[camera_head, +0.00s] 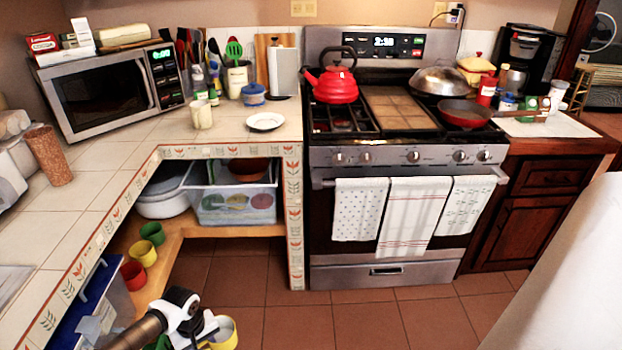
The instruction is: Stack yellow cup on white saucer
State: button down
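The white saucer (265,122) lies flat and empty on the tiled counter, left of the stove. A yellow cup (229,337) with a pale inside shows at the bottom edge, partly cut off, right against my gripper (207,331). The gripper is low in front of the counter, well below the saucer. Its fingertips are small and partly hidden, so I cannot tell whether they grip this cup. Another yellow cup (143,254) stands on the shelf under the counter. A pale cream cup (202,114) stands on the counter left of the saucer.
A green cup (152,233) and a red cup (134,274) flank the shelf's yellow cup. The counter edge (230,151) overhangs the shelf and bins. A blue-lidded jar (253,94) stands behind the saucer. The stove (400,155) is to the right; the floor before it is clear.

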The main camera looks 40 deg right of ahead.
aim_at(267, 126)
jog(key=i+l+z, duration=0.1)
jog(key=i+z, duration=0.4)
jog(key=z, duration=0.2)
